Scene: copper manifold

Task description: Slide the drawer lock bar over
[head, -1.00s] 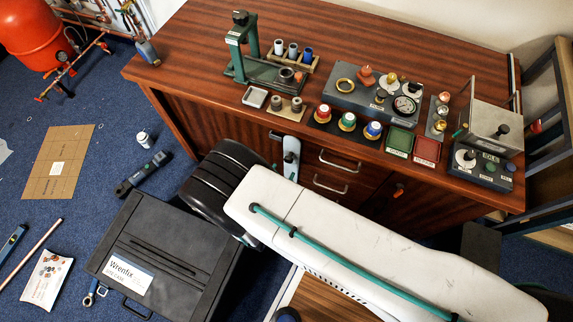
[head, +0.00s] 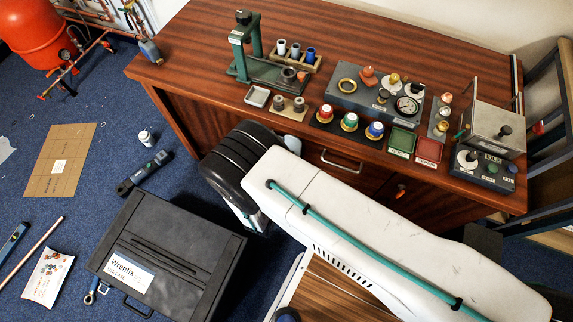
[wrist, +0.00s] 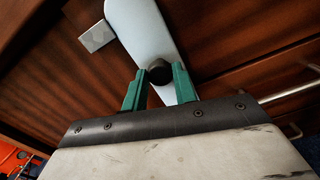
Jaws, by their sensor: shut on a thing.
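The lock bar (wrist: 143,30) is a pale grey-blue flat plate standing across the dark wooden drawer fronts in the wrist view. A round black knob (wrist: 159,72) sticks out from it. My gripper (wrist: 158,80) has its two green fingers on either side of this knob and is shut on it. The bar's lower end is hidden behind the fingers. In the head view only the top of the lock bar (head: 293,144) shows above my arm, which hides my fingertips and the knob.
A drawer handle (head: 340,161) lies right of the bar. The cabinet top (head: 200,45) carries fixtures and coloured caps near its front edge. A black case (head: 165,255) stands on the floor in front, left of my arm.

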